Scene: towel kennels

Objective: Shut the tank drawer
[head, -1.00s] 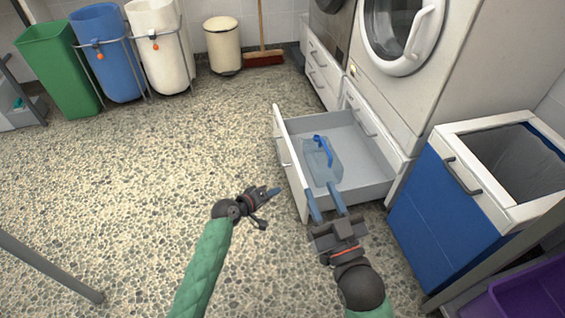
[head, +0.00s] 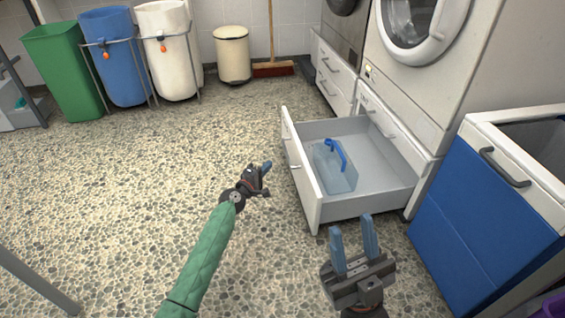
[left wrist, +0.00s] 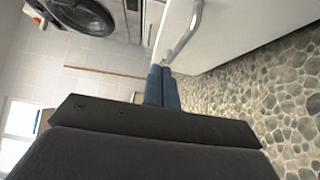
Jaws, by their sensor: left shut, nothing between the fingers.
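The tank drawer (head: 304,184) is a white-fronted, grey-lined drawer pulled out from under the right-hand machine. A clear tank with a blue handle (head: 336,166) stands inside it. My left gripper (head: 266,172) is shut and empty, just left of the drawer front, near its bar handle (head: 294,166). In the left wrist view the shut blue fingers (left wrist: 162,88) point along the white front, beside the grey handle (left wrist: 186,32). My right gripper (head: 353,241) is open and empty, in front of the drawer's near side.
A blue-fronted bin cabinet (head: 470,215) stands right of the drawer. Washing machines (head: 420,70) stand behind. Green (head: 64,72), blue (head: 112,58) and white (head: 167,50) bins, a cream pedal bin (head: 233,54) and a broom (head: 273,68) line the back. The pebbled floor at left is clear.

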